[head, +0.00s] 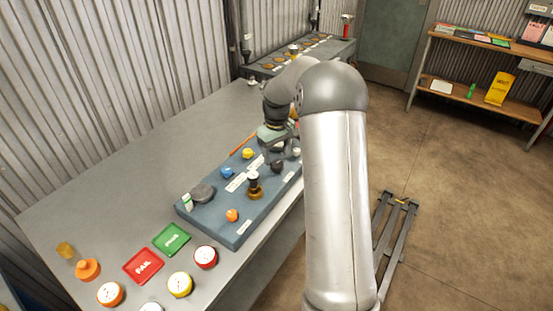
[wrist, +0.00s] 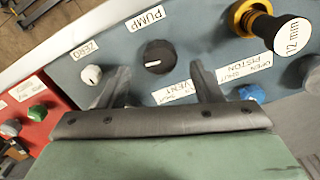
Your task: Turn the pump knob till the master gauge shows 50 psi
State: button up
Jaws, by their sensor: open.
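The black pump knob (wrist: 160,57) sits on the blue-grey panel under a PUMP label in the wrist view, with a white mark on its face. My gripper (wrist: 160,85) is open, its two fingers apart and pointing toward the panel just short of the knob. The knob appears between the finger lines, and I see no contact. In the head view my gripper (head: 283,150) hangs over the far part of the panel (head: 240,222), partly hidden by my arm. I cannot make out a master gauge or its reading in either view.
A white knob (wrist: 92,74) labelled ZERO is beside the pump knob. A brass and black piston piece (wrist: 265,24) marked 12 mm and a blue knob (wrist: 251,92) are to the right. Several gauges, including a red one (head: 206,257), lie on the grey bench (head: 110,190).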

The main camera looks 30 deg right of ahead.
aim_at(276, 163)
jog(key=shift+f, duration=1.75)
jog(key=c, duration=1)
jog(key=shift+f+m+b, duration=0.2)
jog(key=shift+m+b, duration=0.55)
jog(key=shift+m, duration=0.45)
jog(key=m, duration=0.2)
jog(key=shift+r+m+b, duration=0.2)
jog(key=shift+m+b, duration=0.1)
jog(key=shift+b, duration=0.05)
jog(key=o, duration=1)
jog(key=shift+r, duration=0.1)
